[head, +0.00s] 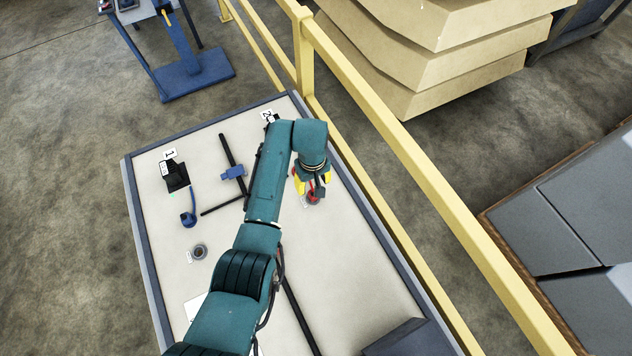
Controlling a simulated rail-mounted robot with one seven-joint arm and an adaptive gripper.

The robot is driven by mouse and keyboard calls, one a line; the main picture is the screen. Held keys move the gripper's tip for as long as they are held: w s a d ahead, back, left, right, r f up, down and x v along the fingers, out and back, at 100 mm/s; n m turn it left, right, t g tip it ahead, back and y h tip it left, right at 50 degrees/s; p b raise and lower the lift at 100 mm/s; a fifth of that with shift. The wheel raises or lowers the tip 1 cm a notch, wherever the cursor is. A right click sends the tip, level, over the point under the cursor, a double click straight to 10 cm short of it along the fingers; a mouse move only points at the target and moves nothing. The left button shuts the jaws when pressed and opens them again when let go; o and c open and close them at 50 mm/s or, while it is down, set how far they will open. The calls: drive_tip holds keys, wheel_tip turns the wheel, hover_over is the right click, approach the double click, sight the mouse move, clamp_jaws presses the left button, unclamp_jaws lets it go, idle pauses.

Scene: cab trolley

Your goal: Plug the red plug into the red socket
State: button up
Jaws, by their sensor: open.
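My gripper (312,186) is over the right part of the tabletop, pointing down, with its yellow fingers apart. A small red part (313,198) shows right at the fingertips, partly covered by the gripper. I cannot tell whether it is the red plug or the red socket, or whether the fingers touch it.
On the trolley top (345,270), a black box labelled 1 (175,176) has a blue cable to a blue plug (188,219). A round grey socket (199,252) lies below it. A blue block (232,172) sits on black bars. A yellow railing (400,110) runs along the right edge.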

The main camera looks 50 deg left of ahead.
idle(0.3)
wheel_tip(320, 180, down, 9)
drive_tip(key=b, duration=0.7)
drive_tip(key=shift+b, duration=0.35)
drive_tip(key=shift+r, duration=0.1)
drive_tip(key=shift+p, duration=0.3)
idle(0.5)
clamp_jaws()
